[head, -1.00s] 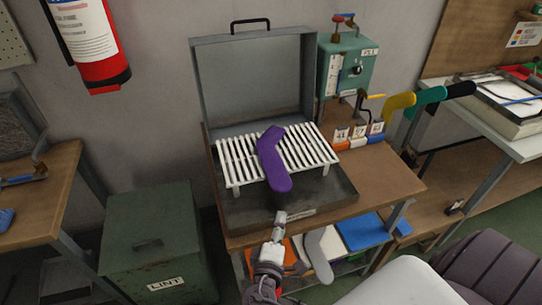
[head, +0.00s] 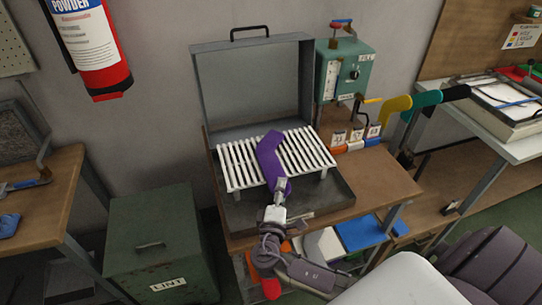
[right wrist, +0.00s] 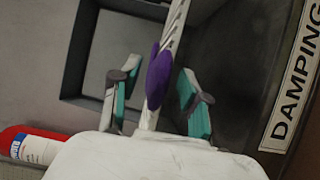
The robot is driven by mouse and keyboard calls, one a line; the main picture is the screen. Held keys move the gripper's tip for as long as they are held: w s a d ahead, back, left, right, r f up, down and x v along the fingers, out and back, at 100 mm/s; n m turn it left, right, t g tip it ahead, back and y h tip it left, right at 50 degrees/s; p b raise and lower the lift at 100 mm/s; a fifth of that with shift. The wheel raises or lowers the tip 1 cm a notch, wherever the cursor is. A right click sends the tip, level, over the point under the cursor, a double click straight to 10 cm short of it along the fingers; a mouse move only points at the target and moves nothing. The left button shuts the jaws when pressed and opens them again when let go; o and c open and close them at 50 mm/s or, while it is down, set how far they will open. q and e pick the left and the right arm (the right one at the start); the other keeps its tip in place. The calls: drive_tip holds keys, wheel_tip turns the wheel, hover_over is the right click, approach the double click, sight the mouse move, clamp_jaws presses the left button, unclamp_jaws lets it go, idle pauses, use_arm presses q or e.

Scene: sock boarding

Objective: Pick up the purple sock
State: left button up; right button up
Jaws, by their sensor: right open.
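The purple sock (head: 270,155) lies across the white slatted rack (head: 235,182) in an open grey metal box. Its near end hangs toward the front edge of the rack. My right gripper (head: 281,188) is at that near end and hides part of it. In the right wrist view the sock (right wrist: 159,77) shows between the two open fingers of my right gripper (right wrist: 160,98), which have green pads. I cannot tell whether a finger touches it. My left gripper is not in view.
The box's raised lid (head: 255,85) stands behind the rack. A teal control unit (head: 345,72) stands at the back right. Several coloured foot forms, including a yellow one (head: 396,103), stand to the right. A green lint bin (head: 158,235) is at the left.

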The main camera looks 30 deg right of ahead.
drive_tip(key=shift+x, duration=1.4)
clamp_jaws()
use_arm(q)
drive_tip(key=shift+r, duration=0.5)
